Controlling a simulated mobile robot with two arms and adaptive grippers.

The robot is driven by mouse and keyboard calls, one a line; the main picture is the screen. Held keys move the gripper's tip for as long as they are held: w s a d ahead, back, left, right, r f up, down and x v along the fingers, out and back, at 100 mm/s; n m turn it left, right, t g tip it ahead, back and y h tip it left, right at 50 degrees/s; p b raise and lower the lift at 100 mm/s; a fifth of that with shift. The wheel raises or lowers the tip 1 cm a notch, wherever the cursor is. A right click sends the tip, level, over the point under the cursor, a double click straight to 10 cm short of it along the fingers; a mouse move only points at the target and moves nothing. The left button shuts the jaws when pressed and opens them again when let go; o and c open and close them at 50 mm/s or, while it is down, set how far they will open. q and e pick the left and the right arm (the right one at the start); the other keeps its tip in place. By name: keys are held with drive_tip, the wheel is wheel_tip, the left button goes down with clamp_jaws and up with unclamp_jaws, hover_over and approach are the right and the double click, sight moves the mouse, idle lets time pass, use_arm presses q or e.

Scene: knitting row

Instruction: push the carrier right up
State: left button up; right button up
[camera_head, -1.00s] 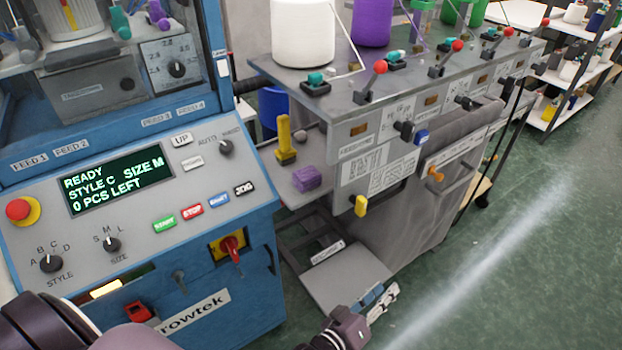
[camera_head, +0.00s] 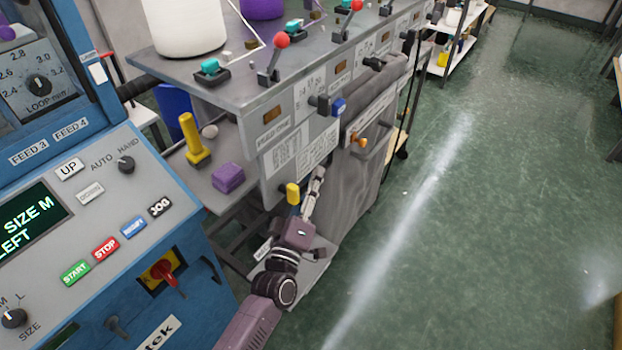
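My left gripper (camera_head: 317,183) reaches up from the bottom middle, in front of the grey knitting machine's front panel. Its light fingers point up, just right of a yellow knob (camera_head: 293,193) low on that panel. I cannot tell whether they touch the knob. The fingers are small and seen from behind, so their gap does not show. I cannot tell which part is the carrier. Behind the knob, on a grey side shelf (camera_head: 204,183), a yellow upright handle (camera_head: 192,138) stands beside a purple block (camera_head: 229,177). My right gripper is not in view.
The blue control cabinet (camera_head: 140,235) with its buttons stands close at the left. Red-tipped levers (camera_head: 281,42) and a white yarn cone (camera_head: 184,28) are on the machine's top. An orange knob (camera_head: 360,142) sits further along the front. The green floor (camera_head: 480,230) at right is clear.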

use_arm(q)
clamp_jaws()
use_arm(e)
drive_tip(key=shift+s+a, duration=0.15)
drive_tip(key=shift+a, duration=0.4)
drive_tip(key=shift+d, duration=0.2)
